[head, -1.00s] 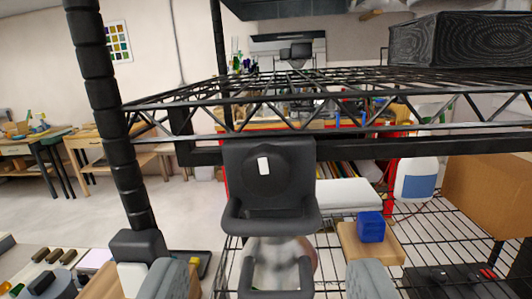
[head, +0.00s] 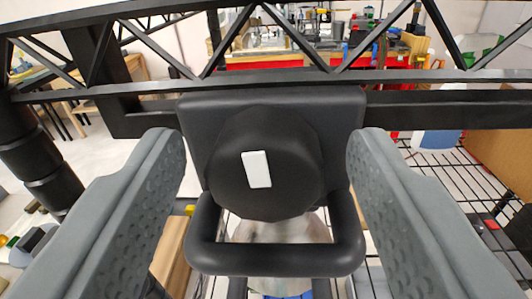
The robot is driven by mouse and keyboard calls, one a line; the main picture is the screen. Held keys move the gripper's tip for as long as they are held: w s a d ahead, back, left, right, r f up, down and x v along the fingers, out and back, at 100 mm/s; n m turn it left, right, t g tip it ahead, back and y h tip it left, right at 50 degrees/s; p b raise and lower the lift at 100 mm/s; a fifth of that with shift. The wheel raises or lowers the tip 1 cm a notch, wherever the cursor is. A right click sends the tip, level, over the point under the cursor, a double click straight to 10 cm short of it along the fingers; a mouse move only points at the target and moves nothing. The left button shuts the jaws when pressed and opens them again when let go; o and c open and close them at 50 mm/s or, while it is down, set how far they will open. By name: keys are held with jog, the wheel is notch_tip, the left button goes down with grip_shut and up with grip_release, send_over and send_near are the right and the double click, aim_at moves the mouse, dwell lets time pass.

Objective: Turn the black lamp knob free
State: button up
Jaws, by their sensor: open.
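The black lamp knob (head: 285,188) is a round dark knob with a white mark, on a black plate in the middle of the head view. The white mark (head: 257,169) is upright with a slight tilt. My gripper (head: 268,165) is open, with one grey finger on each side of the knob and a visible gap to both. A black loop-shaped guard (head: 277,262) runs around the knob's sides and below it. Below the knob, a pale rounded glassy part (head: 280,228) is partly hidden by the guard.
A black truss rail (head: 420,75) of the shelf crosses just above the knob. A black post (head: 30,150) stands at the left.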

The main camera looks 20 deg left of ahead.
jog(key=c, duration=1)
jog(key=shift+o, duration=0.2)
jog(key=shift+m, duration=0.5)
jog(key=o, duration=1)
jog(key=shift+c, duration=0.2)
jog(key=shift+s, duration=0.1)
jog(key=v, duration=1.7)
jog(key=shift+d+f, duration=0.1)
